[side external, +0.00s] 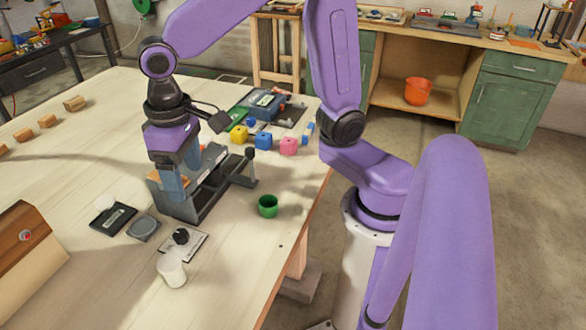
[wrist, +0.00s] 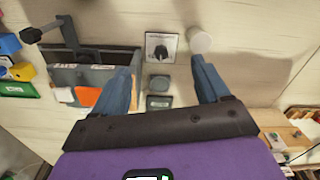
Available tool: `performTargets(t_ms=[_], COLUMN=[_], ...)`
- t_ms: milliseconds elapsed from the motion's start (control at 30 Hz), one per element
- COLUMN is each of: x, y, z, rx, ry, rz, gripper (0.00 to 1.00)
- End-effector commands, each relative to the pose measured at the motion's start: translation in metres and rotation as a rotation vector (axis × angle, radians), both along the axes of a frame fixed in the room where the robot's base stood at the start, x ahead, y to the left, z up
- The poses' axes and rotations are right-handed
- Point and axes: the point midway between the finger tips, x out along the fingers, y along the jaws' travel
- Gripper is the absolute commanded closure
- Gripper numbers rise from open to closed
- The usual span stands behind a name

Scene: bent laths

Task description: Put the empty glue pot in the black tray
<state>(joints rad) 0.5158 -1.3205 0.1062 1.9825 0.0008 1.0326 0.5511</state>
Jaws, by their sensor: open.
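My gripper (side external: 172,192) points down, open and empty, in front of the grey box (side external: 207,195). In the wrist view its two blue fingers (wrist: 166,85) are spread wide apart. A white pot (side external: 172,272) stands upright near the front; it also shows in the wrist view (wrist: 199,41), apart from the fingers. A green pot (side external: 268,206) stands upright right of the box. I cannot tell which pot is the empty glue pot. A small flat black tray (side external: 116,218) with a label lies left of my gripper; it shows partly in the wrist view (wrist: 159,101).
A lever (wrist: 62,32) sticks out of the grey box. Coloured blocks (side external: 263,140) lie behind.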

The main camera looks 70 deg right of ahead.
Motion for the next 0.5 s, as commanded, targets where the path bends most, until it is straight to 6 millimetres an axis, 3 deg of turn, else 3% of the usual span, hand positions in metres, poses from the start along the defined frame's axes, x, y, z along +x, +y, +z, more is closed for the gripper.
performTargets(t_ms=[100, 300, 500], x=[-0.048, -0.116, -0.156], y=[-0.023, -0.065, -0.095], z=[-0.002, -0.012, -0.023], rx=[0.002, 0.002, 0.002], ry=[-0.005, -0.012, -0.017], rz=[0.215, 0.557, 0.783], gripper=[0.25, 0.25, 0.25])
